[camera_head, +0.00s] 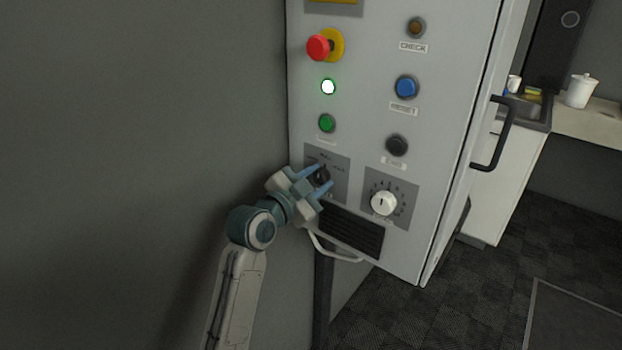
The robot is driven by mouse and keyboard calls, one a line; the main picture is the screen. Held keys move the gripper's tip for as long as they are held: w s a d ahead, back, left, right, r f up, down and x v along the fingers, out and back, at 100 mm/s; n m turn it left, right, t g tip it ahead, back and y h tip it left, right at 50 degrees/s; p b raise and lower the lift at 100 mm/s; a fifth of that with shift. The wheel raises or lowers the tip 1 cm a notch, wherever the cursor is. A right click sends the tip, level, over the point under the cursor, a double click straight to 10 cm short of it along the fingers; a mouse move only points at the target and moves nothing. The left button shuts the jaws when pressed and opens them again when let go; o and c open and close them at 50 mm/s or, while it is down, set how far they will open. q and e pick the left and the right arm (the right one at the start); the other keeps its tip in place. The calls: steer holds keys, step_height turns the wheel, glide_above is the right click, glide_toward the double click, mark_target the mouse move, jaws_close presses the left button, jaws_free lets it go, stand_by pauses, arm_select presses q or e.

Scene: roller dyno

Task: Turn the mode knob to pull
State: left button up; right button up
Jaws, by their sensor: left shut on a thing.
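The mode knob (322,175) is a small black knob on a dark grey plate (341,165) at the lower left of the grey control cabinet's front. My left gripper (320,178) reaches it from the lower left, with its two blue fingers on either side of the knob, shut on it. The fingers and gripper body hide part of the knob and plate, and the plate's lettering is too small to read, so I cannot tell which mode the knob points at. My right gripper is not in view.
The cabinet (360,100) also carries a red emergency button (318,47), a lit white-green lamp (328,87), a green button (327,123), a blue button (406,87), a black button (397,145) and a white dial (383,203). A vent (352,232) and handle (335,250) lie below.

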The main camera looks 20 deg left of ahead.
arm_select(q)
steer(key=shift+r, duration=0.25)
